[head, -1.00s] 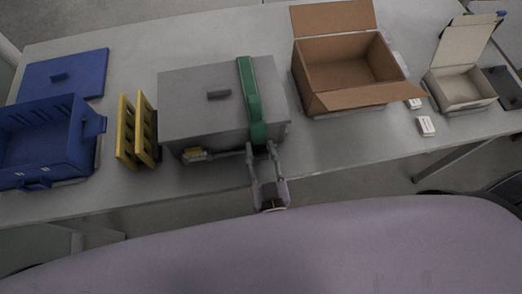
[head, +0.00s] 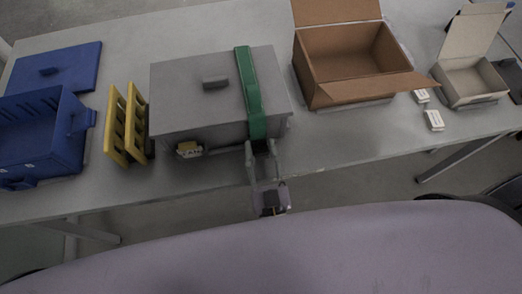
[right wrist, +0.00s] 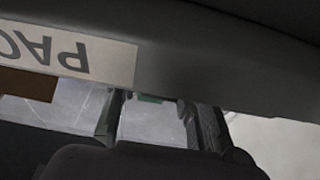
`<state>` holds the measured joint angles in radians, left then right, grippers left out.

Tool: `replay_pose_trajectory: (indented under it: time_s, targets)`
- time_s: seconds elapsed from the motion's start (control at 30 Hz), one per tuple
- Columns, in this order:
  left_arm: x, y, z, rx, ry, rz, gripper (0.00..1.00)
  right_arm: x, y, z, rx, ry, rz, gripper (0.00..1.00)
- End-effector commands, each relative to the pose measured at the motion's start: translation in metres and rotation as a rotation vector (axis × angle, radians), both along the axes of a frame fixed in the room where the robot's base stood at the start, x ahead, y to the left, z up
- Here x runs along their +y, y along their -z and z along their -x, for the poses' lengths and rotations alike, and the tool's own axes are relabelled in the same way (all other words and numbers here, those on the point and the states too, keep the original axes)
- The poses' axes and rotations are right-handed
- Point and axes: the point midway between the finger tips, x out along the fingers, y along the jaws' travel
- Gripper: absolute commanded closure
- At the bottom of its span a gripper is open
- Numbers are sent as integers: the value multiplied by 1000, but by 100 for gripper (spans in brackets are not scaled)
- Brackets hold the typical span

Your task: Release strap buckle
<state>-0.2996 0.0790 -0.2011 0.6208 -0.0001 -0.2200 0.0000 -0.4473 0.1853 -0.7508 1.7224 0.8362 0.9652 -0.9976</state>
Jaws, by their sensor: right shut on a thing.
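A grey lidded box (head: 190,105) stands on the table, with a green strap (head: 250,80) running over its lid and down its front near the right end. My right gripper (head: 262,147) is at the box's front edge, its two fingers on either side of the strap's lower end. It is shut on the strap buckle, which the fingers and box edge largely hide. In the right wrist view my gripper (right wrist: 150,120) shows two dark fingers, with a small green piece of the strap (right wrist: 150,98) between them. My left gripper is not in view.
Yellow racks (head: 128,125) stand left of the grey box, beside a blue crate (head: 40,135) and a blue lid (head: 55,68). An open cardboard box (head: 350,65) and an open white box (head: 470,85) stand to the right. A small white block (head: 434,121) lies near the front edge.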

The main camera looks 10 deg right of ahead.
Motion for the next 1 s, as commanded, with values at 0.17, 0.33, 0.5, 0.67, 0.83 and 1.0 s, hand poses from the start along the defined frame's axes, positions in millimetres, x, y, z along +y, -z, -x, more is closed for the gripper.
replay_pose_trajectory:
  time_s: [0.17, 0.33, 0.5, 0.67, 0.83, 1.0]
  targets:
    - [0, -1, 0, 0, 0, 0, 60, 0, 0, 0, 2, 0, 1, 64]
    - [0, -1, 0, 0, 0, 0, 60, 0, 0, 0, 3, 0, 1, 53]
    - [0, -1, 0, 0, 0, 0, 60, 0, 0, 0, 3, 0, 1, 45]
    - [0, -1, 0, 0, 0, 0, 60, 0, 0, 0, 3, 0, 1, 45]
    - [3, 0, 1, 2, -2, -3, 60, 0, 2, 5, 5, -1, 1, 45]
    - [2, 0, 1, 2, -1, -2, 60, 0, 9, 31, 7, 0, 3, 45]
